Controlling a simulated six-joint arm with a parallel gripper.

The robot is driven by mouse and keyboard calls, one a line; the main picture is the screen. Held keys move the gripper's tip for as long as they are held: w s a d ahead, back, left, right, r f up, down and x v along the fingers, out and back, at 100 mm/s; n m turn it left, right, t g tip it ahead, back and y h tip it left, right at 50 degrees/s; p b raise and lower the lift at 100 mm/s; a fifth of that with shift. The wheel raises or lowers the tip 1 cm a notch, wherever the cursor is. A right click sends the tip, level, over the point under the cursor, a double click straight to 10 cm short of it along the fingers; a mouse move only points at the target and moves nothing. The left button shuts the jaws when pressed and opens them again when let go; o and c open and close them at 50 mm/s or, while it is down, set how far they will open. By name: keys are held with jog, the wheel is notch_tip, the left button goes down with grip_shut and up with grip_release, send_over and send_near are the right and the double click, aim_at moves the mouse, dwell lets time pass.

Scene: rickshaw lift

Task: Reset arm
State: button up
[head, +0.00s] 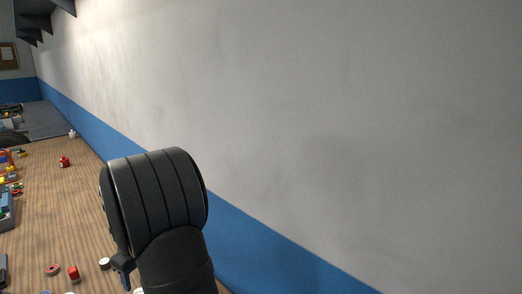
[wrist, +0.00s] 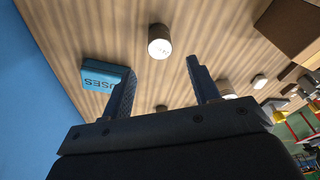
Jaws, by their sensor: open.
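My gripper (wrist: 158,74) is open in the wrist view, with its two dark blue fingers spread apart and nothing between them. Beyond the fingertips is a wooden table (wrist: 95,25) with a white-topped dark cylinder (wrist: 159,42). A blue box (wrist: 104,77) with lettering that reads "USES" lies beside the left finger, apart or touching, I cannot tell. In the head view my dark arm stands in front of the wall, and only a small blue-grey part shows at its lower left; the jaws are not clear there.
The wall (head: 330,110) with its blue lower band (head: 270,245) runs close along the right of the table. A red item (head: 64,161), a small red object (head: 74,273), a red ring (head: 52,269) and a white-topped piece (head: 105,263) stand on the table. Its middle is mostly clear.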

notch_tip(320, 180, up, 6)
jog(key=f, duration=0.8)
jog(key=a+f, duration=0.1)
jog(key=f, duration=0.3)
jog(key=shift+w+f, duration=0.15)
jog(key=shift+w+r, duration=0.1)
jog(key=shift+r, duration=0.1)
notch_tip(320, 180, up, 4)
jog(key=shift+f, duration=0.15)
jog(key=w+d+r, duration=0.1)
jog(key=d+r, duration=0.6)
jog(key=d, duration=0.5)
jog(key=w+a+f+n, duration=0.3)
jog(key=w+a, duration=0.1)
jog(key=a, duration=0.8)
jog(key=shift+g, duration=0.3)
jog(key=a+f, duration=0.3)
jog(key=s+a+f, duration=0.1)
jog(key=a+f, duration=0.1)
jog(key=a, duration=0.2)
jog(key=s+a+f, duration=0.1)
jog(key=a+f, duration=0.2)
jog(key=a, duration=0.1)
jog(key=shift+s+a+f, duration=0.15)
jog(key=shift+f, duration=0.65)
